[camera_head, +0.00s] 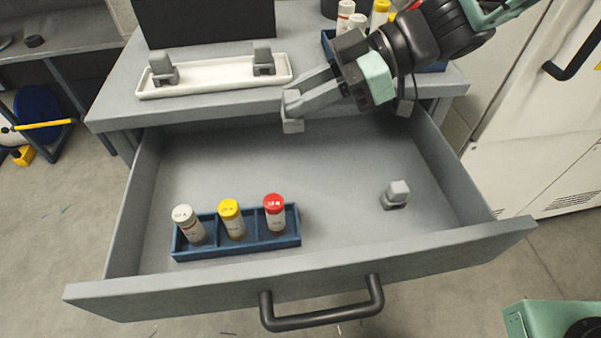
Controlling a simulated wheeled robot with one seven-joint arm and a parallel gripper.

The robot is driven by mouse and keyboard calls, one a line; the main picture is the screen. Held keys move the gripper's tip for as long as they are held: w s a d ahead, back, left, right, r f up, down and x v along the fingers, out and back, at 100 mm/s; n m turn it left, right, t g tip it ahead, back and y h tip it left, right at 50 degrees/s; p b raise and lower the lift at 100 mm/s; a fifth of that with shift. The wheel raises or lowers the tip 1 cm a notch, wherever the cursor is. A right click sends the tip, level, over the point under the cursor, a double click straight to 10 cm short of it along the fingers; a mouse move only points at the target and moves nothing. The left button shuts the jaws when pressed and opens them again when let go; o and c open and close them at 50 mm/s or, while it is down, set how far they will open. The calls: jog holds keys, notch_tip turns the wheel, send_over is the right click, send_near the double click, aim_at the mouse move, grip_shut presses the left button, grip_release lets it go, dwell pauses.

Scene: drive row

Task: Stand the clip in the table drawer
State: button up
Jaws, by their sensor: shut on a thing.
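The table drawer (300,262) is pulled wide open, with a black handle on its front. My gripper (293,104) reaches in from the upper right, above the back of the drawer, and is shut on a small grey clip (293,126). The clip is hard to tell from the grey fingers, which partly hide it. Another grey clip (396,194) stands upright on the drawer floor at the right. Two similar grey clips, one at the left (162,68) and one at the right (263,58), stand on a white tray (215,82) on the table top.
A blue rack (237,243) in the drawer's front left holds white (187,222), yellow (231,218) and red-capped (274,212) vials. The drawer's middle and back floor are bare. A black panel (205,22) stands behind the tray. More vials stand at the table's back right, near my arm.

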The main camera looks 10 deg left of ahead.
notch_tip(320, 180, down, 15)
jog(key=b, duration=0.4)
jog(key=shift+r, duration=0.2)
jog(key=shift+f, duration=0.15)
jog(key=o, duration=1)
jog(key=shift+r, duration=0.2)
jog(key=p+v, duration=0.2)
jog(key=v, duration=0.5)
jog(key=shift+w+d, duration=0.1)
jog(key=shift+d, duration=0.1)
jog(key=shift+r, duration=0.1)
